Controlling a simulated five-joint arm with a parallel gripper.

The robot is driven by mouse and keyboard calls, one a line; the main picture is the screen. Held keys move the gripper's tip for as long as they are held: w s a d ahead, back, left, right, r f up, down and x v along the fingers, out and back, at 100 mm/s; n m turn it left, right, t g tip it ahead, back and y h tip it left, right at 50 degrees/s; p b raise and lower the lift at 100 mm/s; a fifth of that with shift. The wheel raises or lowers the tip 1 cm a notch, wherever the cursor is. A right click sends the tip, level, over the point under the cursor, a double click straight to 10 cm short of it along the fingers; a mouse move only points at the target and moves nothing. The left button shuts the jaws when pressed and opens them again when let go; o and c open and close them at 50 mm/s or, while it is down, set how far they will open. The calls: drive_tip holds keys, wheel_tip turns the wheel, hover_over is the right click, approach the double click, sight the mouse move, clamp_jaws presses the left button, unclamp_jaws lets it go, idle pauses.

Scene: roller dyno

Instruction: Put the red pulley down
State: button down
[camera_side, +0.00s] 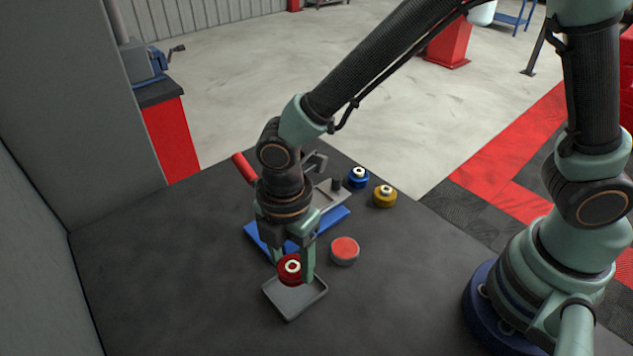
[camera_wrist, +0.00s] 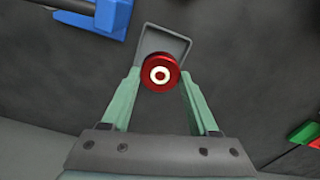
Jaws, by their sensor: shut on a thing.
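The red pulley (camera_side: 290,270) has a pale hub with a dark centre. It is between the two green fingers of my gripper (camera_side: 294,268), which is shut on it. In the wrist view the red pulley (camera_wrist: 160,73) shows face-on between the fingertips (camera_wrist: 160,76). A shallow grey tray (camera_side: 294,301) lies under and around the pulley's position in the side view. It also shows behind the pulley in the wrist view (camera_wrist: 165,40). I cannot tell whether the pulley touches the tray floor.
A blue-based device (camera_side: 333,219) with a red handle (camera_side: 244,167) stands behind my gripper. A red-topped round grey piece (camera_side: 344,250) sits right of the tray. A blue pulley (camera_side: 358,179) and a yellow pulley (camera_side: 385,198) stand farther back. The table's left and front are clear.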

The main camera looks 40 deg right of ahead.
sight(293, 278)
drive_tip(key=shift+f, duration=2.5)
drive_tip(key=shift+c, duration=0.7)
unclamp_jaws()
drive_tip(key=shift+f, duration=0.1)
